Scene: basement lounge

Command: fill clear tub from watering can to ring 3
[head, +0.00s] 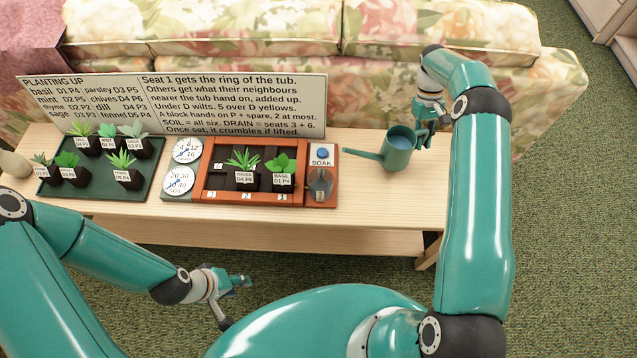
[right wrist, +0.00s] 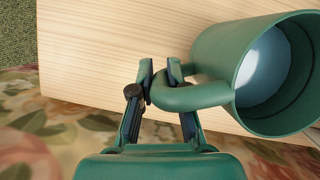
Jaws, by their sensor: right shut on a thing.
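The teal watering can (head: 397,150) is at the right end of the table, looking close to upright, with pale blue water inside and its spout pointing left. My right gripper (head: 425,132) is shut on its handle; the right wrist view shows the fingers (right wrist: 165,82) around the handle loop of the can (right wrist: 212,60). I cannot tell whether the can touches the table. The small clear tub (head: 320,184) sits below the SOAK button on the planter's right end; its rings and water level are too small to read. My left gripper (head: 240,281) is in front of the table, away from both.
The planter (head: 210,170) has two potted plants in it and dials (head: 186,150) at its left. A dark green tray (head: 100,187) with several potted plants lies further left. A sign (head: 235,105) stands behind. Bare table lies between planter and can.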

